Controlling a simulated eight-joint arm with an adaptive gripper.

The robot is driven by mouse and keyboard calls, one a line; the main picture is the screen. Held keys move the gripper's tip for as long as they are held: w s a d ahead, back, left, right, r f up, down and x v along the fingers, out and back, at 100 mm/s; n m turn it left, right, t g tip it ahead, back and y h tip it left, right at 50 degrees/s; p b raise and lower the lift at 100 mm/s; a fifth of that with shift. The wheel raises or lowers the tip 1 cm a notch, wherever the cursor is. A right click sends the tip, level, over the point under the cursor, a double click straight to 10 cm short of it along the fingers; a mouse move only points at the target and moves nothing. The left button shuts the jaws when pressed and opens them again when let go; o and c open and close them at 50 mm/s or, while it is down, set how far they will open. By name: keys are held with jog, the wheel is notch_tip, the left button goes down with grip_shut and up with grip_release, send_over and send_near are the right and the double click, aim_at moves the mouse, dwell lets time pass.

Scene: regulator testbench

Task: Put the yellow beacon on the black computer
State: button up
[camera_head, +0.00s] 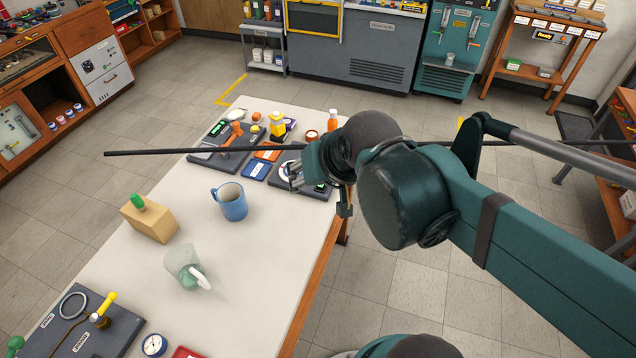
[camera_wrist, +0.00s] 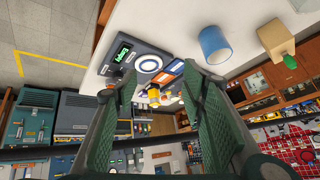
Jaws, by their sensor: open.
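A yellow beacon (camera_head: 278,126) stands upright on the far part of the white table. It seems to show between the fingers in the wrist view (camera_wrist: 154,95). A dark flat unit with a green display and a white round dial (camera_head: 284,184) lies partly behind my gripper (camera_head: 318,190); it also shows in the wrist view (camera_wrist: 112,62). Another dark flat unit (camera_head: 205,160) lies left of the beacon, with an orange-red tool on it. I cannot tell which is the black computer. My gripper is open and empty, above the table's right edge, apart from the beacon.
A blue mug (camera_head: 232,204), a tan block with a green knob (camera_head: 152,222) and a pale green-grey cup (camera_head: 184,264) stand on the table (camera_head: 262,265). Small orange and blue items and an orange bottle (camera_head: 332,120) crowd the far end. A long dark rod crosses the view.

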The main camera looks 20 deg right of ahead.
jog(key=shift+s+d+n+h, duration=0.15)
jog(key=shift+s+n, duration=0.4)
jog(key=shift+s, duration=0.15)
jog(key=shift+s+d+n+h, duration=0.15)
jog(key=shift+s+n, duration=0.4)
jog(key=shift+s, duration=0.15)
